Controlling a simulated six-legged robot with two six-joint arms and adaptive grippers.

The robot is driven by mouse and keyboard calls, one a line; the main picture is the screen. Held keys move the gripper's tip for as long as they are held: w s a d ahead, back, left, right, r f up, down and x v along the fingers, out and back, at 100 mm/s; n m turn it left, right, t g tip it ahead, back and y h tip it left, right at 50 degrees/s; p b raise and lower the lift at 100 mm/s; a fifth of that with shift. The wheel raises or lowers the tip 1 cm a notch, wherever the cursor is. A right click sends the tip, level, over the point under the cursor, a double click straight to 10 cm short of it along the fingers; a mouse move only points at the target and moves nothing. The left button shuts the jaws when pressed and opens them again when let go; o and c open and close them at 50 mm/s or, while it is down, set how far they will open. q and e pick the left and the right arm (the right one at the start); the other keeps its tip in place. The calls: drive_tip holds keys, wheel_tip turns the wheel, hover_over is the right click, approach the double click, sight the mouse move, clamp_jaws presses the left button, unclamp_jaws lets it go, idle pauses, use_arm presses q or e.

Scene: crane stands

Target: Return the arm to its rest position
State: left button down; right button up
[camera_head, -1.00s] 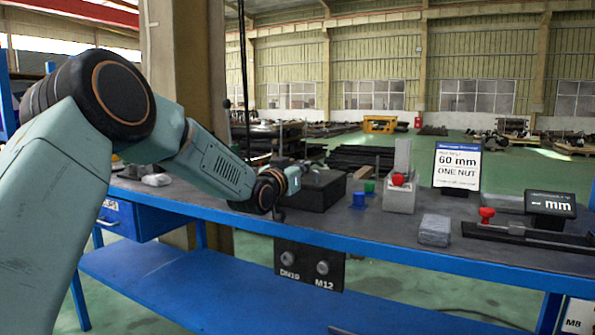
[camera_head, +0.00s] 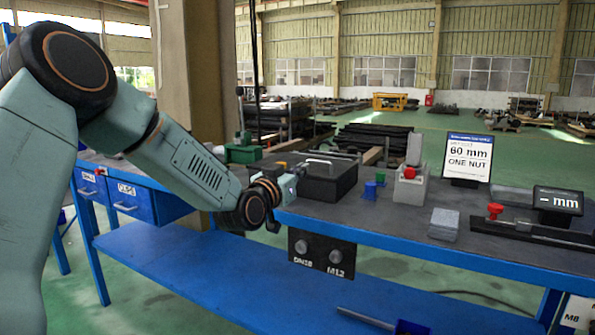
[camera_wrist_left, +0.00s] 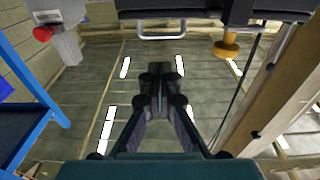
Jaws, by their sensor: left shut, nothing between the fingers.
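My left arm comes in from the left in the head view, pale green with black joints. Its gripper (camera_head: 289,187) is at the front edge of the blue workbench (camera_head: 400,240), in front of the black box with a handle (camera_head: 325,183). In the left wrist view the left gripper's fingers (camera_wrist_left: 160,82) are together with nothing between them. The black box's handle also shows in the left wrist view (camera_wrist_left: 162,37). My right gripper is in neither view.
On the bench stand a grey block with a red button (camera_head: 410,187), blue and green pieces, a grey block (camera_head: 444,224), a "60 mm ONE NUT" sign (camera_head: 467,158) and a small display (camera_head: 557,201). Blue drawers (camera_head: 128,203) hang at left. A tan column (camera_head: 200,70) rises behind.

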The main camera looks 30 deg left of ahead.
use_arm(q)
drive_tip(key=s+d+f+n+g+h, duration=0.1)
drive_tip(key=s+d+f+g, duration=0.3)
drive_tip(key=f, duration=0.5)
drive_tip(key=s+d+f+g+p, duration=0.1)
drive_tip(key=s+d+f+g, duration=0.1)
drive_tip(key=s+d+f, duration=0.5)
drive_tip(key=s+f+n+g+h, duration=0.1)
drive_tip(key=s+f+g, duration=0.25)
drive_tip(key=f, duration=0.65)
drive_tip(key=s+d+f+g, duration=0.1)
drive_tip(key=s+f+g, duration=0.2)
drive_tip(key=s, duration=0.8)
drive_tip(key=s+d+f+m+g+p, duration=0.1)
drive_tip(key=s+d+f+g, duration=0.1)
drive_tip(key=s+f, duration=0.6)
drive_tip(key=s+d+f+m+g+y, duration=0.1)
drive_tip(key=s+f+g, duration=0.3)
drive_tip(key=s, duration=1)
drive_tip(key=shift+d+f+p, duration=0.4)
drive_tip(key=shift+d+f, duration=0.1)
drive_tip(key=shift+f, duration=0.15)
